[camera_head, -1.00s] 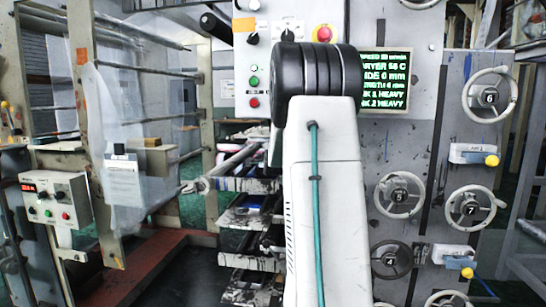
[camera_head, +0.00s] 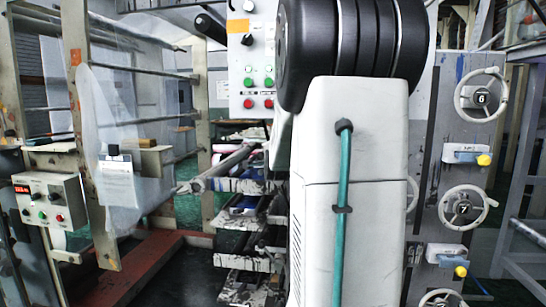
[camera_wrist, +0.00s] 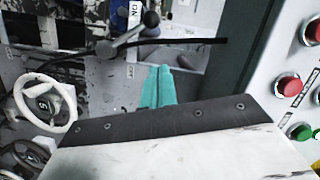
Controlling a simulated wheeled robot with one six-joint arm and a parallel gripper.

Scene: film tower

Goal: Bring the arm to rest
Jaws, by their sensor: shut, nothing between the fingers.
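My arm (camera_head: 350,190) stands large and upright in the middle of the head view, white with a black ribbed joint at the top and a teal cable down its face. My gripper (camera_wrist: 158,88) shows only in the wrist view, as two teal fingers side by side beyond a dark bracket. It is shut and holds nothing. In the head view my gripper is hidden behind the arm.
A control panel (camera_head: 250,60) with buttons is left of my arm; a handwheel (camera_head: 480,95) and another handwheel (camera_head: 468,206) are to the right. In the wrist view, a white handwheel (camera_wrist: 72,105) is at left and a red button (camera_wrist: 288,88) at right.

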